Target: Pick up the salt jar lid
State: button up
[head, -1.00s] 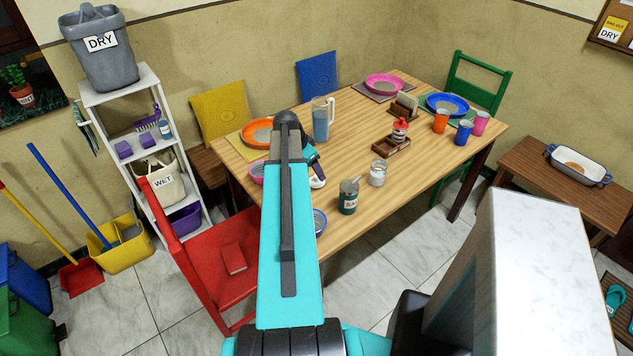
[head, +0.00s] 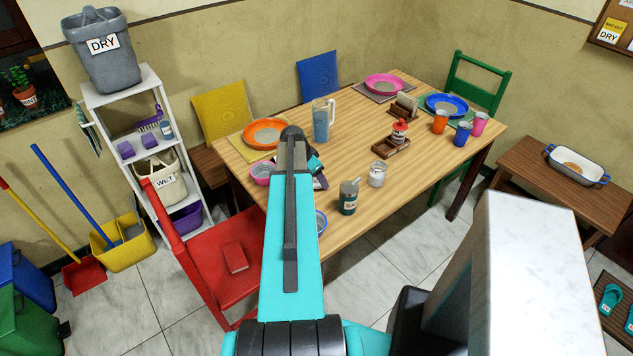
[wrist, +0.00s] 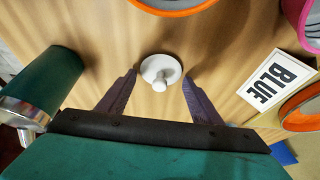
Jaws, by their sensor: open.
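The white round lid (wrist: 160,71) with a small knob lies on the wooden table, knob toward my wrist camera. My gripper (wrist: 160,79) is open, its two dark fingers on either side of the lid with gaps; I cannot tell how far above the table they are. In the head view my gripper (head: 318,182) is over the near left part of the table and hides the lid. A clear jar with white contents (head: 377,174) stands to its right. A dark green canister (head: 348,198), its label too small to read surely, stands nearer; a green container (wrist: 50,80) shows left in the wrist view.
The table (head: 345,135) also holds a pink bowl (head: 262,172), an orange plate (head: 267,133), a pitcher (head: 322,122) and a wooden caddy (head: 391,147). A "BLUE" card (wrist: 272,80) lies right of the lid. A red chair (head: 215,262) stands at the near left.

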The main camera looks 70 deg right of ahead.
jog(key=shift+c, duration=0.2)
dwell(0.3)
jog(key=c, duration=0.8)
jog(key=shift+r, duration=0.15)
jog(key=shift+r+b, duration=1.45)
jog(key=shift+r, duration=3.45)
